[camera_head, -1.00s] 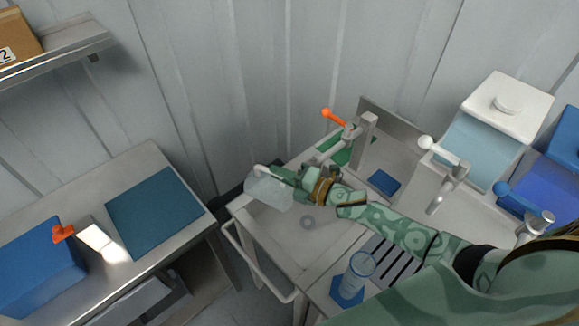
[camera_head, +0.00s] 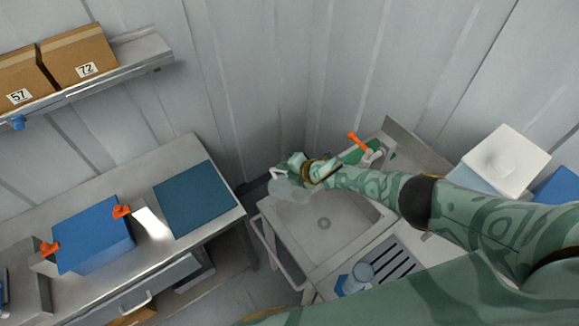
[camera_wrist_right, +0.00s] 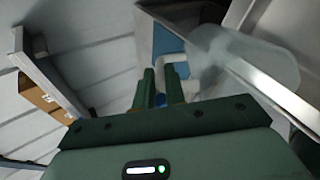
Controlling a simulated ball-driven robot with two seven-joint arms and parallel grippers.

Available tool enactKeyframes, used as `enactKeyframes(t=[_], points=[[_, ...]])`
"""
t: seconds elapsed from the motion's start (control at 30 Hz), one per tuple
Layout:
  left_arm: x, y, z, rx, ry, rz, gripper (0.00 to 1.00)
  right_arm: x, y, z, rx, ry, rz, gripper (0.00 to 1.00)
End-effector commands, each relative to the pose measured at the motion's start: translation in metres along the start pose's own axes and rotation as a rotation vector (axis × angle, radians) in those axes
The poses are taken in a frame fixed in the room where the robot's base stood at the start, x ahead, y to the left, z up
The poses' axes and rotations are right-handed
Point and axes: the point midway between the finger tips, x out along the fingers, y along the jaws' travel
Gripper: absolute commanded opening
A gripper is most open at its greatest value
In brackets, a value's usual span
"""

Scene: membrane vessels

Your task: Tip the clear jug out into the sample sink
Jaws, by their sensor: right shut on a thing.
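The clear jug (camera_head: 290,190) is held in the air at the back left edge of the sample sink (camera_head: 345,205), a grey basin with a round drain. It looks tilted, but its see-through outline is faint. My right gripper (camera_head: 286,169) is shut on it, by the handle as far as I can tell. In the right wrist view the gripper fingers (camera_wrist_right: 158,88) are closed at a pale handle, and the jug (camera_wrist_right: 245,65) extends to the right across a metal rim. I cannot make out any liquid. My left gripper is not in view.
An orange-handled tap (camera_head: 358,142) is at the back. A white-lidded tank (camera_head: 505,155) stands right. The left bench holds a blue container (camera_head: 92,237) and a dark blue mat (camera_head: 193,200).

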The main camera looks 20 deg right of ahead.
Motion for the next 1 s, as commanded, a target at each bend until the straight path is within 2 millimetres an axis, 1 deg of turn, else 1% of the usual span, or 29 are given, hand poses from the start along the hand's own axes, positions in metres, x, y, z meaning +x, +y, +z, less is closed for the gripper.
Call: enactKeyframes(t=[0.13, 0.2, 0.3, 0.37, 0.4, 0.5, 0.6, 0.73, 1.0], points=[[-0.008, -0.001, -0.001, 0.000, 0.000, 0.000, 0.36, 0.004, 0.001, -0.004, -0.002, 0.015, -0.065, 0.00], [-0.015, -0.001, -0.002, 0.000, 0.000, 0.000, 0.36, 0.004, 0.006, 0.001, -0.009, 0.012, -0.116, 0.00], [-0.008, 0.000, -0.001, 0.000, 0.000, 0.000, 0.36, 0.012, -0.002, -0.004, -0.008, 0.032, -0.197, 0.00], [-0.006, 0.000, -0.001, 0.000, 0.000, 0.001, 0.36, 0.013, 0.003, 0.001, -0.013, 0.025, -0.241, 0.00], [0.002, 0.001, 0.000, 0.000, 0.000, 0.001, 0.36, 0.017, -0.001, -0.002, -0.014, 0.042, -0.275, 0.00], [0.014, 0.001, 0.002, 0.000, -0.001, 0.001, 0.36, 0.022, -0.002, 0.001, -0.018, 0.044, -0.366, 0.00], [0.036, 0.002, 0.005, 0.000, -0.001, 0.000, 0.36, 0.029, -0.006, 0.001, -0.018, 0.056, -0.484, 0.00], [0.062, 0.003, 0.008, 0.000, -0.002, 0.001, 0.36, 0.034, -0.007, 0.000, -0.013, 0.069, -0.595, 0.00], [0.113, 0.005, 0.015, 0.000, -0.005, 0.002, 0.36, 0.042, -0.009, -0.001, -0.010, 0.096, -0.757, 0.00]])
